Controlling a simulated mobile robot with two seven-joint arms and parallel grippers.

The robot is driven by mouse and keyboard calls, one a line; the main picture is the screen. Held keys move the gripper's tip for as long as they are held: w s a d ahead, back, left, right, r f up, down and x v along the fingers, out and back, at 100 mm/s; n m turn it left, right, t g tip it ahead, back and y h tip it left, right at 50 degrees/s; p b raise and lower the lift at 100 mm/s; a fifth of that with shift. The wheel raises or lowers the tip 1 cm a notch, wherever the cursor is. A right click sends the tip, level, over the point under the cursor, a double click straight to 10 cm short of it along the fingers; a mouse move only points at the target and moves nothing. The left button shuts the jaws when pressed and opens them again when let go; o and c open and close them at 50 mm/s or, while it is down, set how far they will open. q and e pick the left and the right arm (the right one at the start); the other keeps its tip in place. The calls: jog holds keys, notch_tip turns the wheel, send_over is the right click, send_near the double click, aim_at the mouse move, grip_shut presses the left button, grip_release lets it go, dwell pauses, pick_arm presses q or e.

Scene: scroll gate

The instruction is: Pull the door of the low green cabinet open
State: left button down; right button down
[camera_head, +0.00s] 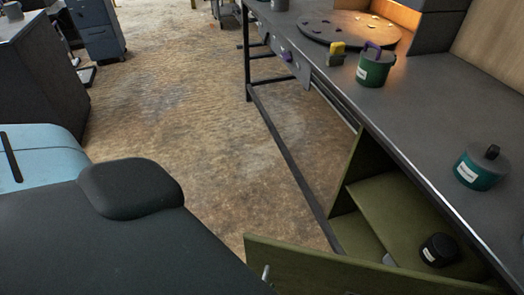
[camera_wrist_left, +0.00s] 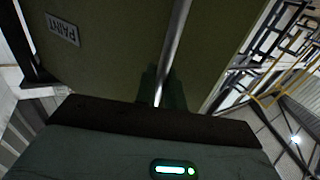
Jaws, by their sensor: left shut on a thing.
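The low green cabinet (camera_head: 352,190) stands under the dark workbench, its inside and shelf (camera_head: 385,205) visible. Its green door (camera_head: 320,268) is swung out and stands well open at the bottom of the head view, the lower part cut off. The metal handle (camera_head: 265,273) shows at the door's left end. In the left wrist view the door (camera_wrist_left: 110,45) carries a "PAINT" label, and the bar handle (camera_wrist_left: 174,48) runs down between the fingers of my left gripper (camera_wrist_left: 158,92). That gripper is shut on the handle. My right gripper is not in view.
A black jar (camera_head: 438,250) stands inside the cabinet. Green lidded pots (camera_head: 376,68) (camera_head: 481,168) and a yellow item (camera_head: 337,54) stand on the workbench (camera_head: 420,110). A dark frame leg and rail (camera_head: 290,155) border the bench. The brown floor (camera_head: 180,110) left of it is clear.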

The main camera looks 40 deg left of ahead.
pick_arm(q)
jog(key=shift+s+d, duration=0.65)
jog(key=shift+s, duration=0.2)
jog(key=shift+s+d, duration=0.65)
jog(key=shift+s, duration=0.2)
jog(key=c, duration=1.6)
grip_release()
jog(key=shift+c, duration=0.2)
jog(key=shift+w+a, duration=0.1)
jog(key=shift+a, duration=0.05)
